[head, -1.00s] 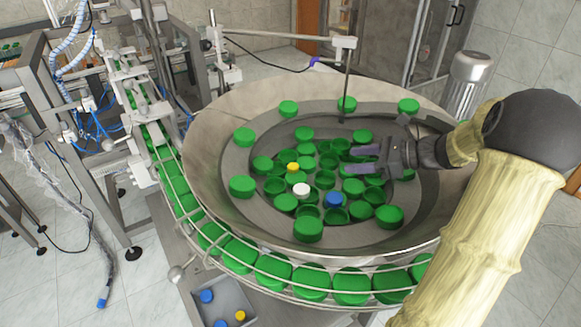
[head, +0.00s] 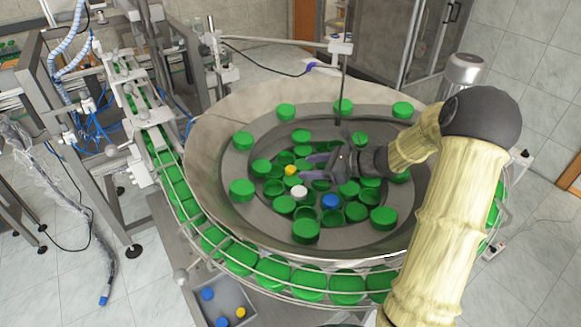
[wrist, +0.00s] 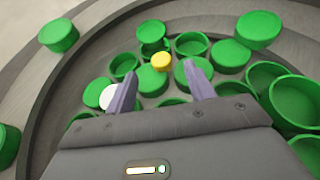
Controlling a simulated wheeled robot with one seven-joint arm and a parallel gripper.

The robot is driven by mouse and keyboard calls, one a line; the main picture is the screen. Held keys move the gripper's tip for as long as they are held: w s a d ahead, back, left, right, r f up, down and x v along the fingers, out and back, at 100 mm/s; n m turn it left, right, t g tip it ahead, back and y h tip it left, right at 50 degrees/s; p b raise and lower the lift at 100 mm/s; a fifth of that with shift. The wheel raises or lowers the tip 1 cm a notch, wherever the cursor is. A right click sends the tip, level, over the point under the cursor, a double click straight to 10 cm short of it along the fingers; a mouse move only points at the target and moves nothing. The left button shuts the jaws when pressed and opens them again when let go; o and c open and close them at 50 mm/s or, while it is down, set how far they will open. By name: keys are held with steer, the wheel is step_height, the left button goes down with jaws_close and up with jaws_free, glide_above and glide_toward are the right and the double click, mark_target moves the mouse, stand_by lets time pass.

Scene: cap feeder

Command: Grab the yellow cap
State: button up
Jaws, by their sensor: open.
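The yellow cap (head: 291,170) is a small round cap among green caps in the middle of the feeder bowl. It also shows in the wrist view (wrist: 161,62), resting on or against the green caps, just beyond the fingertips and between their lines. My gripper (head: 308,166) is open and empty, low over the caps and just to the right of the yellow cap. In the wrist view its two purple fingers (wrist: 160,70) point toward the cap without touching it. A white cap (head: 299,192) lies near the yellow one, partly hidden by the left finger in the wrist view.
A blue cap (head: 330,201) lies to the right of the white cap. Several green caps (head: 306,231) surround them. The bowl's sloped rim (head: 208,170) encloses the area. A tray (head: 232,293) with blue and yellow caps stands below at the front left.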

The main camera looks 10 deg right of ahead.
mark_target(291, 168)
stand_by(0.3)
steer(key=p+x, duration=0.2)
steer(key=x, duration=0.2)
steer(key=shift+a+p, duration=0.15)
steer(key=shift+p, duration=0.15)
steer(key=shift+w+a+f, duration=0.25)
steer(key=shift+w+f, duration=0.05)
steer(key=shift+w, duration=0.1)
steer(key=shift+s+d, duration=0.1)
steer(key=shift+d, duration=0.05)
steer(key=shift+s, duration=0.1)
steer(key=shift+c, duration=0.6)
steer(key=c, duration=0.9)
steer(key=shift+c, duration=0.4)
